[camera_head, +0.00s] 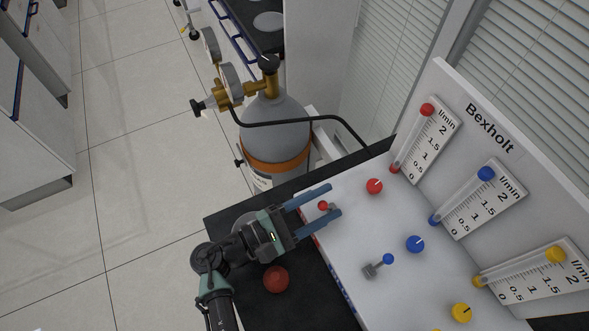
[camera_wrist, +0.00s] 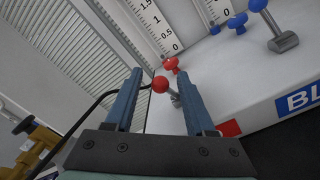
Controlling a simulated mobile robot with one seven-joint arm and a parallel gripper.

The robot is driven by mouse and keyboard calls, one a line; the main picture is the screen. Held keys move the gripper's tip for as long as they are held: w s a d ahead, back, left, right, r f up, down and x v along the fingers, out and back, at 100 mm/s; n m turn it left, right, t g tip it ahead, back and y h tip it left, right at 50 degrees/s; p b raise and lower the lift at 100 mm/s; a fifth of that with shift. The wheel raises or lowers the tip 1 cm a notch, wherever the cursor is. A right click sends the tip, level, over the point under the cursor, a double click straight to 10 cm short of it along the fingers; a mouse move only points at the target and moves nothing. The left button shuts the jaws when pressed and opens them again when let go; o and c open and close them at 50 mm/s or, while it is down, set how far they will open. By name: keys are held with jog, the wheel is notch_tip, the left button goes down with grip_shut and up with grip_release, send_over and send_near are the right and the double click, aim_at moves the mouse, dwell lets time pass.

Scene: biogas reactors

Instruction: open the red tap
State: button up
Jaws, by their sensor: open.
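The red tap (camera_head: 323,206) is a small lever with a red ball end, on the near-left part of the white panel. In the wrist view the red tap's ball (camera_wrist: 160,84) and part of its metal body show between the fingers. My gripper (camera_head: 334,200) is open, with one blue finger on each side of the tap. I cannot tell whether either finger touches it. A red knob (camera_head: 374,186) sits on the panel beyond the tap and shows above the ball in the wrist view (camera_wrist: 170,65).
A blue tap (camera_head: 380,263), a blue knob (camera_head: 415,244) and a yellow knob (camera_head: 461,312) lie along the panel. Flow scales stand behind them. A grey gas cylinder (camera_head: 272,130) with gauges and a black hose is behind my gripper. A red ball (camera_head: 276,279) is beside my arm.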

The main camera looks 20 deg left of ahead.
jog(key=b+v, duration=0.2)
jog(key=v, duration=1.1)
jog(key=shift+a, duration=0.1)
